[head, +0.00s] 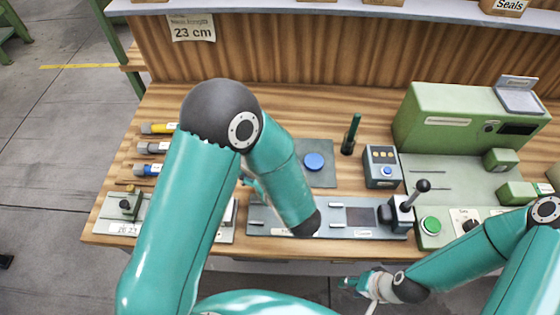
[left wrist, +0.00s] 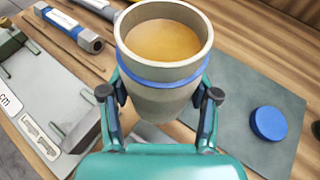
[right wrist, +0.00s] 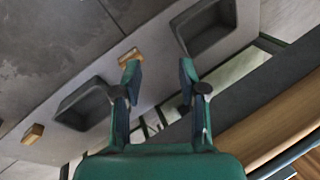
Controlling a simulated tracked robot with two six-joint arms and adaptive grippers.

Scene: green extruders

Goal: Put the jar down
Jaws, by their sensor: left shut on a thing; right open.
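The jar (left wrist: 160,98) is a grey-beige open cup with a blue band below its rim and an orange-brown filling. My left gripper (left wrist: 161,82) is shut around its sides. The jar looks upright over the bench; I cannot tell whether its base touches anything. In the head view my left arm hides the jar. A blue round lid (head: 314,161) lies on a grey mat (head: 322,181) to the right of the jar; in the left wrist view the lid (left wrist: 269,123) is apart from it. My right gripper (head: 362,284) is open and empty, off the bench's front edge.
A grey plate with a lever (head: 405,205), a dark green post (head: 351,135), a button box (head: 382,168) and a green machine (head: 455,120) stand to the right. Bare wood lies behind the mat.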

